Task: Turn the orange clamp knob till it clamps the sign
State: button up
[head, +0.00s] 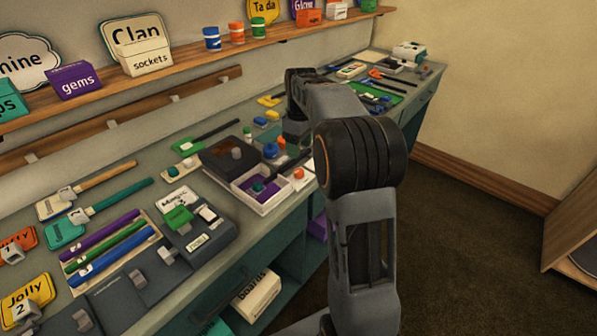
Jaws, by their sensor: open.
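A small orange knob (299,173) shows on a pale base near the front edge of the bench, just left of my arm's elbow. It is small, and I cannot tell whether it is the clamp knob or whether a sign sits in a clamp there. My gripper (291,148) hangs at the end of my arm, pointing down over the bench, behind and slightly above the orange knob in the picture. It is open, small and partly hidden, with no held thing visible. It appears apart from the orange knob.
Close by are a blue knob (270,151), an open white box with purple lining (246,193) and a dark box (226,158). Signs on handles (62,232) and coloured tubes (107,246) crowd the left bench. A shelf (190,58) runs above. The floor (470,250) at right is clear.

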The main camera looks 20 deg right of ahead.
aim_at(299, 171)
notch_tip(299, 171, down, 9)
jog(key=shift+s+a+b, duration=0.1)
jog(key=shift+a+b, duration=0.05)
jog(key=shift+b, duration=0.15)
jog(key=c, duration=0.9)
